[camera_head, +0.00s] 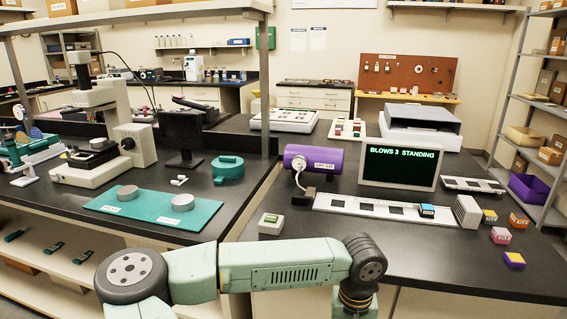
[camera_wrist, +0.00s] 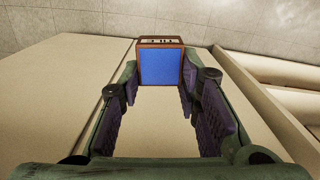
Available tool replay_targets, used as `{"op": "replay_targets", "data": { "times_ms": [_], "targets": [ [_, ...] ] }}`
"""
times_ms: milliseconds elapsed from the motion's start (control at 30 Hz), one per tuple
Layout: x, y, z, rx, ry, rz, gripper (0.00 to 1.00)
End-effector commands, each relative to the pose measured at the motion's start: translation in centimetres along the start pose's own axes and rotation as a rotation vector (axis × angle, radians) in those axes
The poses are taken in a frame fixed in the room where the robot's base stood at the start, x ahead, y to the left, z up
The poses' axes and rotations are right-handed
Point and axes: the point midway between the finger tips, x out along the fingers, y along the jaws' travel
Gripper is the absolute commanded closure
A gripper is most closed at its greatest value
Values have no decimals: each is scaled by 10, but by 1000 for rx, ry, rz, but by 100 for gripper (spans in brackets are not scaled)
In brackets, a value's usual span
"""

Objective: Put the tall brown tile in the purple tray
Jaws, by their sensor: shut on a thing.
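A tile with brown sides and a blue face (camera_wrist: 160,66) is between my fingertips in the wrist view. My gripper (camera_wrist: 160,82) is shut on it, with one pad at each side. The held tile is apart from the table top and in front of pale cabinet panels. My gripper and the held tile are out of frame in the head view, below its bottom edge. A purple open bin (camera_head: 528,187), the only purple tray-like thing I see, is on the right-hand rack in the head view.
Several small tiles, among them an orange one (camera_head: 518,219) and a purple-yellow one (camera_head: 514,259), lie at the table's right. A white slotted strip (camera_head: 385,209) bears a blue-topped tile (camera_head: 427,211). A monitor (camera_head: 399,166) and a purple cylinder (camera_head: 313,160) stand behind. The front right table is bare.

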Motion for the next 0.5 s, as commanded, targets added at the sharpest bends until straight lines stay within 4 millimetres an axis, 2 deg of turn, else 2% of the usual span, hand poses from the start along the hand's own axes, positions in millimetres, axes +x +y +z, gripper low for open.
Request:
{"op": "replay_targets", "data": {
  "times_ms": [33, 200, 300, 500],
  "targets": [
    [26, -17, -5, -22, -7, 1, 100],
    [108, -66, -25, -65, -4, -1, 100],
    [146, -89, -35, -84, -3, -2, 100],
    [204, -124, -50, -114, -1, -2, 100]
  ]
}}
